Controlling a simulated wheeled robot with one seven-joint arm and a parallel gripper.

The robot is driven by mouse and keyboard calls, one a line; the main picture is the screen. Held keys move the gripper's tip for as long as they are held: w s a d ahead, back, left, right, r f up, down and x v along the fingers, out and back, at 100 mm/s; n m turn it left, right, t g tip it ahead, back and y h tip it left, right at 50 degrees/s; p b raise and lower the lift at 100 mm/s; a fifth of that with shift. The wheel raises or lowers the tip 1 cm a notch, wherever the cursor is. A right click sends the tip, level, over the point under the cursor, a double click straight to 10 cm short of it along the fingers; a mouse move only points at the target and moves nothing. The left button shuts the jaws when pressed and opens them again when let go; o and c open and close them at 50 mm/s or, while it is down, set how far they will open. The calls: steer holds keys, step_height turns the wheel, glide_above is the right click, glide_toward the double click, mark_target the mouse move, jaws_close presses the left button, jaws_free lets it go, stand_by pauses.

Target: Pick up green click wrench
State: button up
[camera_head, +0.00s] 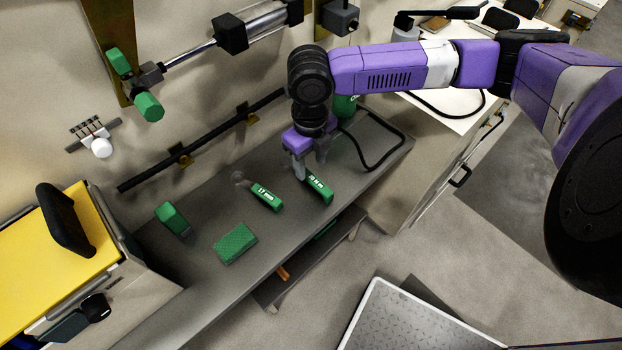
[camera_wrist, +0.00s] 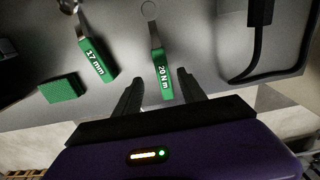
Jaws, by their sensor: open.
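The green click wrench (camera_wrist: 162,80), marked "20 N m", lies on the grey bench, its metal shaft and ring end pointing away from me. In the head view its green handle (camera_head: 319,188) shows just under my gripper, which hides its far end. My gripper (camera_head: 309,168) is open above it. In the wrist view the two dark fingers of my gripper (camera_wrist: 160,76) appear on either side of the handle, with a gap on each side. I cannot tell how high the fingertips are above the bench.
A similar green wrench marked "17 mm" (camera_head: 267,197) lies close to the left. A green block (camera_head: 235,243) and another green piece (camera_head: 172,219) lie further left. A black cable loop (camera_head: 372,165) is at the right. The wall with a black rail (camera_head: 215,136) stands behind the bench.

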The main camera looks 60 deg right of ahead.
mark_target(313, 178)
steer(key=shift+s+d+f+p, duration=0.1)
steer(key=shift+f+p, duration=0.1)
steer(key=shift+f, duration=0.8)
steer(key=shift+s+a+f+p, duration=0.1)
steer(key=shift+f+p, duration=0.1)
steer(key=shift+f, duration=0.8)
steer(key=shift+s+d+f+p, duration=0.1)
steer(key=shift+f+p, duration=0.1)
steer(key=shift+f, duration=0.8)
jaws_close()
